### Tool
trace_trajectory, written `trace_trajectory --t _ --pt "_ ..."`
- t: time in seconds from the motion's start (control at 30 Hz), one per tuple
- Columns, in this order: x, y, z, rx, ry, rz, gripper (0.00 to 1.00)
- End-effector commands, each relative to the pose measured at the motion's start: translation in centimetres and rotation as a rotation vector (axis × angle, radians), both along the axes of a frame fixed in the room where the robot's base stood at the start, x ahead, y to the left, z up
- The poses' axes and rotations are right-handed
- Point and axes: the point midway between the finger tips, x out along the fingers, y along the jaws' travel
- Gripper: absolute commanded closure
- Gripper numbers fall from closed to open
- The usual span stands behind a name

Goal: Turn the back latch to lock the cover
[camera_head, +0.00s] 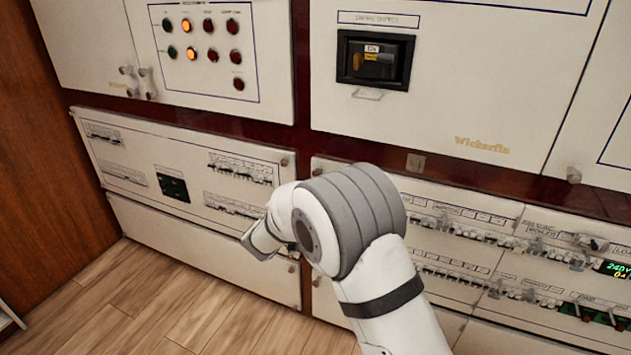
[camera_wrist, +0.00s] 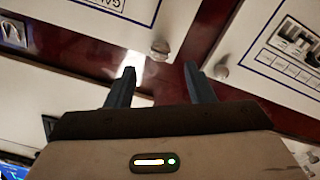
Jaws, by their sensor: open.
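In the wrist view my gripper (camera_wrist: 161,76) is open, its two dark fingers apart with nothing between the tips. A small round metal latch (camera_wrist: 160,50) sits at the edge of a white panel, just beyond the gap between the fingers. Another latch (camera_wrist: 221,69) sits on the panel to the right, just past the right finger. Neither is visibly touched. I cannot tell which is the back latch. In the head view a latch (camera_head: 284,162) shows at the upper right corner of the lower left cover (camera_head: 150,152). My arm hides much of the gripper there.
Breaker rows (camera_head: 470,235) with protruding parts fill the lower right. A dark red frame (camera_head: 300,90) separates the panels. Wooden floor (camera_head: 150,310) lies open at lower left.

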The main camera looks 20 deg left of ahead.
Motion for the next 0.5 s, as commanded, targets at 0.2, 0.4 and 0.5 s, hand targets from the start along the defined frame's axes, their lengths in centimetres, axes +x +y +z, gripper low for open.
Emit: trace_trajectory --t 0.2,0.4,0.5 --pt "3.0 -0.1 0.0 0.005 -0.004 0.003 0.52" --pt "6.0 -0.4 0.0 0.005 -0.004 0.002 0.52" --pt "7.0 -0.5 0.0 0.004 -0.003 0.003 0.52"
